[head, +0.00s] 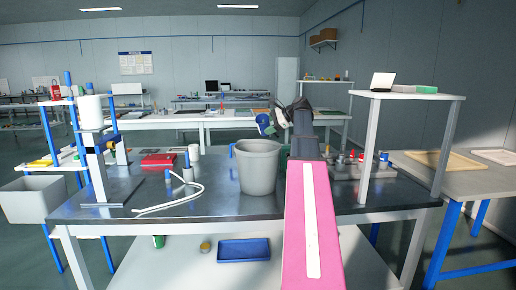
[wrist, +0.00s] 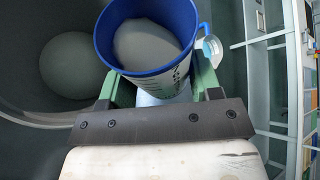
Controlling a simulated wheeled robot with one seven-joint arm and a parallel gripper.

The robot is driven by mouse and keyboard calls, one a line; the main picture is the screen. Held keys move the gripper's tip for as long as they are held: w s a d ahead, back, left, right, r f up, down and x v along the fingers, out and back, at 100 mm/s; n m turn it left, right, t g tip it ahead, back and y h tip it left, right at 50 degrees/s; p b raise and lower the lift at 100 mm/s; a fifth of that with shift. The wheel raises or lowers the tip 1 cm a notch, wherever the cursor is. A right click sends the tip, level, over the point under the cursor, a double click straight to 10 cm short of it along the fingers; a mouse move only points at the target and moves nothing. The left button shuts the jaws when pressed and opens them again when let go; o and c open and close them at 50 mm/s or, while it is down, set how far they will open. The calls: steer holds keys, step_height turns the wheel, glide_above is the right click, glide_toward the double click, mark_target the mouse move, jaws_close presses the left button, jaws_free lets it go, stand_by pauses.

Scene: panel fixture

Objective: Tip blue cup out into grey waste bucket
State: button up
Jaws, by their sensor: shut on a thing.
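The blue cup (wrist: 150,72) has a blue rim and a white outer wall with dark print, and grey material shows inside it. My gripper (wrist: 160,88) is shut on it, with one green finger on each side. In the head view the cup (head: 264,124) looks tilted and is held above the far rim of the grey waste bucket (head: 258,168), which stands on the dark table. In the wrist view the bucket's wall (wrist: 40,118) curves at the left, and a rounded grey shape (wrist: 74,65) shows inside it. The cup's base is hidden.
A white cable (head: 170,207) and a paper-roll stand (head: 93,150) are left of the bucket. A red case (head: 158,160) lies behind them. A raised white shelf (head: 405,96) stands at the right, with small parts (head: 350,160) beside its leg.

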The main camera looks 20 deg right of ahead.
steer(key=shift+s+a+f+n+t+h, duration=0.1)
steer(key=shift+f+n+t+h, duration=0.1)
steer(key=shift+n+t+h, duration=0.15)
stand_by(0.5)
steer(key=shift+r+n+t+h, duration=0.25)
steer(key=shift+r+n+t, duration=0.1)
steer(key=shift+r+n, duration=0.15)
stand_by(0.6)
steer(key=shift+s+a+f+n+t+h+p, duration=0.1)
steer(key=shift+f+n+t+h+p, duration=0.5)
steer(key=shift+n+t+p, duration=0.4)
stand_by(3.1)
steer(key=shift+s+a+f+n+t+h, duration=0.3)
steer(key=shift+s+a+n+t, duration=0.2)
steer(key=shift+s, duration=0.2)
stand_by(1.2)
